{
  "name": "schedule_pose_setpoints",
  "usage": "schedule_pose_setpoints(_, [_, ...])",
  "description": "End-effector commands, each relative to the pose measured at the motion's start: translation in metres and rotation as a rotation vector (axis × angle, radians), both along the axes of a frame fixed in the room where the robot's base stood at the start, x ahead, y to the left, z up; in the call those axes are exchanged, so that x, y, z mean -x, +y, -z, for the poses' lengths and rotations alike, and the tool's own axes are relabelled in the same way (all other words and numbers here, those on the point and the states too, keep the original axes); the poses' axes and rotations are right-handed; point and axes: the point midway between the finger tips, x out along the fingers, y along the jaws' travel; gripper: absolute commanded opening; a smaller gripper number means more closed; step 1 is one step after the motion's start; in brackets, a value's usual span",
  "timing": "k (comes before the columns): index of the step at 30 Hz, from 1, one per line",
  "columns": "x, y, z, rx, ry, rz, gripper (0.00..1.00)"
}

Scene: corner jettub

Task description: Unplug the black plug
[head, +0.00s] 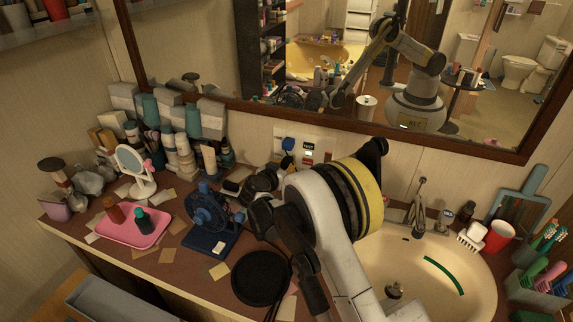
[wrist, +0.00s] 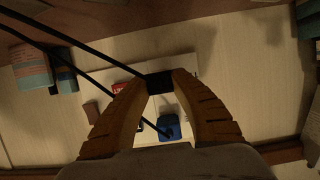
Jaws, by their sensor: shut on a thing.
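The black plug (wrist: 160,83) shows in the wrist view between the two brown fingertips of my gripper (wrist: 160,76), which is shut on it. Thin black cords run across the upper left of that view. Behind the plug is the white outlet plate (wrist: 183,66), with a blue plug (wrist: 168,126) and a red part (wrist: 120,87). In the head view the outlet plate (head: 297,144) is on the wall under the mirror, with the blue plug (head: 288,144) at its left. My arm hides the held plug there. I cannot tell whether it still touches the outlet.
A blue fan (head: 207,210), a pink tray (head: 125,234) and a small round mirror (head: 135,165) stand on the brown counter left of my arm. Several bottles crowd the back left. The sink (head: 455,255), a red cup (head: 499,235) and a brush holder (head: 530,292) are at the right.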

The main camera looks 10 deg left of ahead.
Motion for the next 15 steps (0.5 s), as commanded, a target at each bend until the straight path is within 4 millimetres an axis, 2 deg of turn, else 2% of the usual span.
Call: schedule_pose_setpoints(15, [0.023,0.004,0.0,-0.001,0.0,-0.001,0.0])
